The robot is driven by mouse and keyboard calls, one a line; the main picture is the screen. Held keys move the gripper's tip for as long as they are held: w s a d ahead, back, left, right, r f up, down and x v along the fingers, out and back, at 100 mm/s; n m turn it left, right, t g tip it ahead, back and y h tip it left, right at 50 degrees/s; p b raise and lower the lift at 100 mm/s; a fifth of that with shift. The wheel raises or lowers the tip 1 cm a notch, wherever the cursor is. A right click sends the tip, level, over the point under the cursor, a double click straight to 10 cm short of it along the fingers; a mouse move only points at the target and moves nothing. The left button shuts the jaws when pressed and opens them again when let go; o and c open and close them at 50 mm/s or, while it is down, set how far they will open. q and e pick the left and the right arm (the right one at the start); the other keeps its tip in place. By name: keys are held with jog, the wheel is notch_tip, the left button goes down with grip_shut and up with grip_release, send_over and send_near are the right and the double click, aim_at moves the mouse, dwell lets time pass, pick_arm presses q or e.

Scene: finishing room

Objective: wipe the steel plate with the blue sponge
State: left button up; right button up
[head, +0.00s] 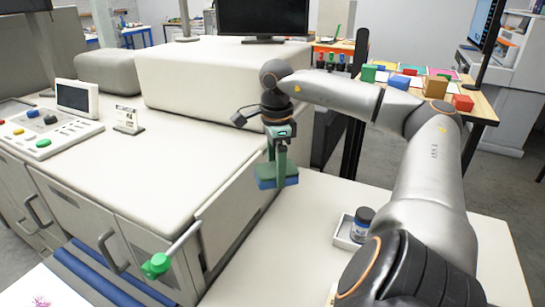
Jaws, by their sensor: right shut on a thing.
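My right gripper (278,165) reaches out over the left part of the white table, near the side of the machine. It points down and is shut on the blue sponge (291,181), which shows below and around the green fingers. I cannot tell whether the sponge touches the surface under it. I cannot make out the steel plate in this view. My left gripper is not in view.
A small white tray (343,242) with a dark jar (362,221) stands on the white table (262,257), close to my right arm. The cream machine (150,170) with a green-knobbed lever (157,265) borders the table on the left. The table's front middle is clear.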

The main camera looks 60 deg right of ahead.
jog(key=shift+s+a+f+n, duration=0.15)
jog(key=shift+s+f+n, duration=0.1)
jog(key=shift+f, duration=0.25)
jog(key=shift+s+a+f+n, duration=0.15)
jog(key=shift+f+n, duration=0.1)
jog(key=shift+f, duration=0.2)
jog(key=shift+f, duration=0.1)
jog(key=shift+s+a+f+n, duration=0.15)
jog(key=shift+f+n, duration=0.1)
jog(key=shift+n, duration=0.05)
